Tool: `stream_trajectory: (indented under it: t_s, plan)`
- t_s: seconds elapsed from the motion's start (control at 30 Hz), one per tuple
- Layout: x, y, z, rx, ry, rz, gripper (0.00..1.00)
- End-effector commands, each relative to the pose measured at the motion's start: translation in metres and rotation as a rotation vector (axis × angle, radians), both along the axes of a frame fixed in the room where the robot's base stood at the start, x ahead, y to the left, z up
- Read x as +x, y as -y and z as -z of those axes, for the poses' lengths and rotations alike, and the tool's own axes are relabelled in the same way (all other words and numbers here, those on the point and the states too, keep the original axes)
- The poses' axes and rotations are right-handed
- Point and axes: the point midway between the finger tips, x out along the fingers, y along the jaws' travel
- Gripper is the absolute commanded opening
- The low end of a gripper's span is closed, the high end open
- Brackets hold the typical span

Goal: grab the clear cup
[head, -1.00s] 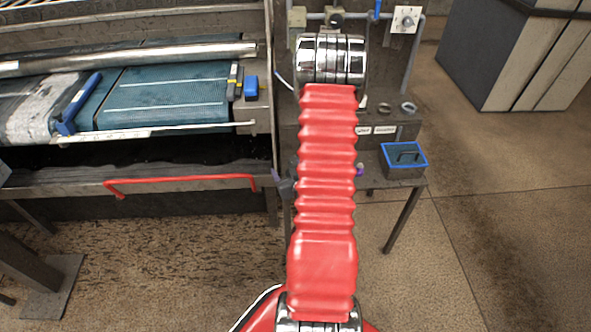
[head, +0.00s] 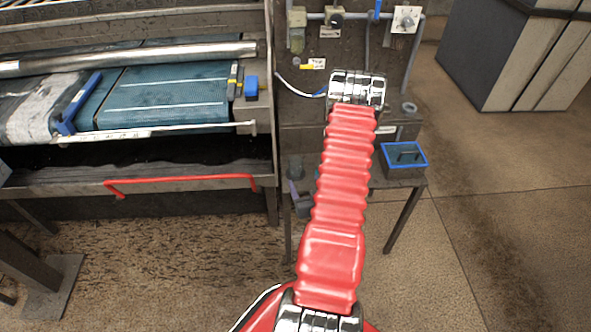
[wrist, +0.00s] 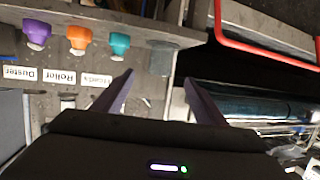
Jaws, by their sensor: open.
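A grey, see-through cup (wrist: 160,60) stands at the shelf corner in the wrist view, at the end of a row of coloured pieces. My gripper (wrist: 158,77) is open and empty there. Its two dark purple fingers point toward the cup, which lies just past the fingertips and between them in the picture; the exact gap cannot be told. In the head view, part of my gripper (head: 298,198) shows left of my red arm. A small greyish shape (head: 296,166) above it may be the cup, but it is too dim to be sure.
Purple (wrist: 37,32), orange (wrist: 78,38) and teal (wrist: 119,44) pieces stand beside the cup, above labels. A red rail (wrist: 262,50) is at the right. In the head view, a blue-rimmed bin (head: 404,158) sits on the bench, right of my arm.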

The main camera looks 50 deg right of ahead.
Motion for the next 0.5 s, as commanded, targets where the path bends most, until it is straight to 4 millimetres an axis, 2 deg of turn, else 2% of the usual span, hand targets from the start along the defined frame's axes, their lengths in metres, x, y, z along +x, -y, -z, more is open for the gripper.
stream_trajectory:
  t_s: [0.5]
  plan:
    - [0.055, 0.041, 0.022, 0.000, 0.000, -0.001, 0.65]
